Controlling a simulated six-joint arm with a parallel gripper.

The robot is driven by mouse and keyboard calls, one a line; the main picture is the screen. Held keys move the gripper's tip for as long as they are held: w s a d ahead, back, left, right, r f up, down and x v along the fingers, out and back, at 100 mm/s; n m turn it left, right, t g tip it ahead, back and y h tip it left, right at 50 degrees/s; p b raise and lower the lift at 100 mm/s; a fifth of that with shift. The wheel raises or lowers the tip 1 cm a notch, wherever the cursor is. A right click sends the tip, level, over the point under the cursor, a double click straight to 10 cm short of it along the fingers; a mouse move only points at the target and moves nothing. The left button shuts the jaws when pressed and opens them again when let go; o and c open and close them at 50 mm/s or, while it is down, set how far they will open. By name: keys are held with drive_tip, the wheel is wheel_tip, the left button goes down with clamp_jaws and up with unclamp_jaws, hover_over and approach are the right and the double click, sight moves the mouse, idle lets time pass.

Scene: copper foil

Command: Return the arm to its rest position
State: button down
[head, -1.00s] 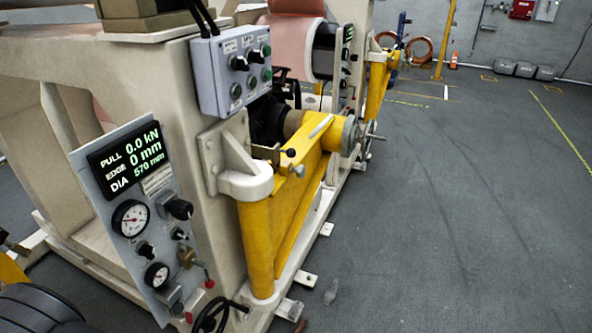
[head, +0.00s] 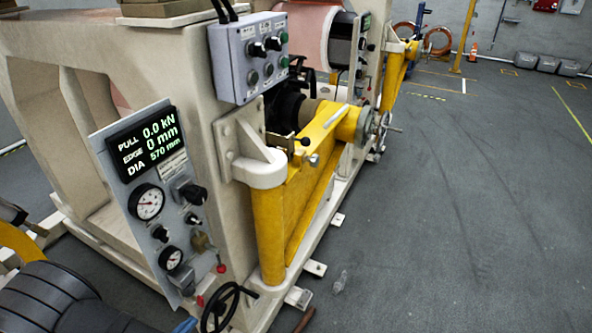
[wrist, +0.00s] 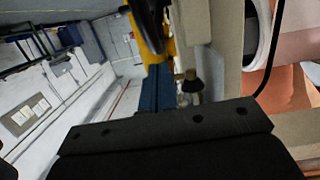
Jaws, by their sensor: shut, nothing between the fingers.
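My gripper (wrist: 160,85) shows in the wrist view as a dark block with bolt holes along the bottom and narrow blue parts rising beyond it. The blue parts sit close together and I see nothing held between them. Their tips are hard to make out against the yellow and black parts behind. In the head view, a black ribbed part of my arm (head: 55,300) fills the lower left corner. The gripper itself cannot be made out clearly there.
A cream machine frame (head: 225,190) carries a gauge panel (head: 150,200), a grey button box (head: 247,55) and a yellow arm (head: 268,225). A black handwheel (head: 222,308) stands low beside the panel. Open grey floor (head: 460,220) lies to the right.

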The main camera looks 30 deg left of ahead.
drive_tip(key=shift+w+r+g+h, duration=0.1)
drive_tip(key=shift+w+r+g, duration=0.1)
drive_tip(key=shift+r+g, duration=0.45)
drive_tip(key=shift+w+r+g+h, duration=0.1)
drive_tip(key=shift+w+r+g, duration=0.1)
drive_tip(key=shift+r+g, duration=0.45)
drive_tip(key=shift+w+r+g+h, duration=0.1)
drive_tip(key=shift+w+r+g, duration=0.1)
drive_tip(key=shift+r+g, duration=0.45)
drive_tip(key=s+r+g, duration=0.3)
drive_tip(key=s+r, duration=0.2)
drive_tip(key=r, duration=0.4)
drive_tip(key=g, duration=0.3)
approach(201, 306)
wheel_tip(201, 306, down, 5)
drive_tip(key=s+d, duration=0.2)
drive_tip(key=d, duration=0.1)
drive_tip(key=shift+f+y, duration=0.4)
drive_tip(key=shift+f, duration=0.1)
